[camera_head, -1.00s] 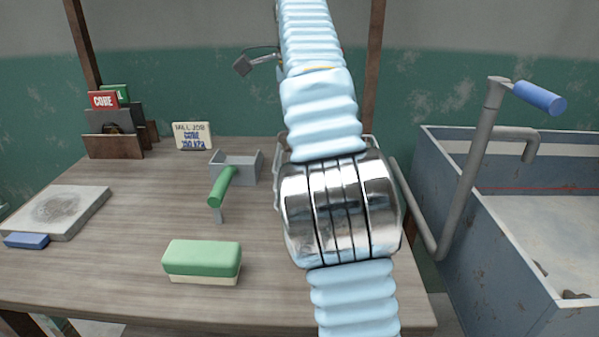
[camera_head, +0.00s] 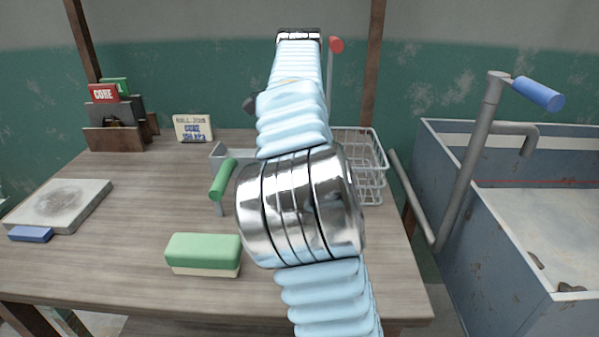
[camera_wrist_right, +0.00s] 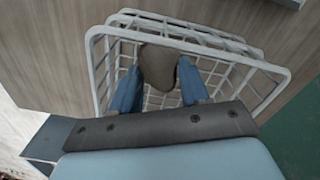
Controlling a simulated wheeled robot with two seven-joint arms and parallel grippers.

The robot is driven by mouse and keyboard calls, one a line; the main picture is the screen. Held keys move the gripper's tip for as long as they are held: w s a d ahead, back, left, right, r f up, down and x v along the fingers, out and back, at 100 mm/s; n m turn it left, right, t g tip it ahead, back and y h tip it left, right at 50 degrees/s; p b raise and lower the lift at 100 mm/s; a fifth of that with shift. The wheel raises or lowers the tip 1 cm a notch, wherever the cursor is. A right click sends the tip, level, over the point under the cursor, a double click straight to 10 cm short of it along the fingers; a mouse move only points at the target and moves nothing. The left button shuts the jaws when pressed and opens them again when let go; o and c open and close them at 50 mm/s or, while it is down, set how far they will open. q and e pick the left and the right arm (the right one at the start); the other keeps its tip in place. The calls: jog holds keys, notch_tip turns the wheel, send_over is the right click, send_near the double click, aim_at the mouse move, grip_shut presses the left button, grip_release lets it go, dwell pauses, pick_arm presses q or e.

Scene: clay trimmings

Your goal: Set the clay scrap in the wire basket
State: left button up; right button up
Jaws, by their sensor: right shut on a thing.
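The wire basket (camera_head: 376,180) is a pale wire box at the back right of the table, partly hidden by my right arm in the head view. In the right wrist view its rim (camera_wrist_right: 98,70) surrounds the space beneath my gripper. My right gripper (camera_wrist_right: 160,84) has blue fingers, shut on a brown-grey clay scrap (camera_wrist_right: 158,64). The scrap appears over or within the basket opening; I cannot tell its height or whether it touches the wires. The head view does not clearly show the right gripper or the scrap. My left gripper is out of view.
A green-and-cream block (camera_head: 204,254), a grey box (camera_head: 228,152) with a green handle (camera_head: 223,180), a stone slab (camera_head: 88,196) and a blue block (camera_head: 31,234) are on the table. A blue-grey trough (camera_head: 480,225) stands at the right, with a blue-handled pipe (camera_head: 538,93).

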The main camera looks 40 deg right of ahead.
jog(key=shift+f, duration=1.65)
jog(key=shift+b, duration=0.3)
jog(key=shift+f, duration=0.15)
jog(key=o, duration=1.1)
jog(key=shift+r, duration=0.65)
notch_tip(320, 180, up, 11)
jog(key=shift+p, duration=0.75)
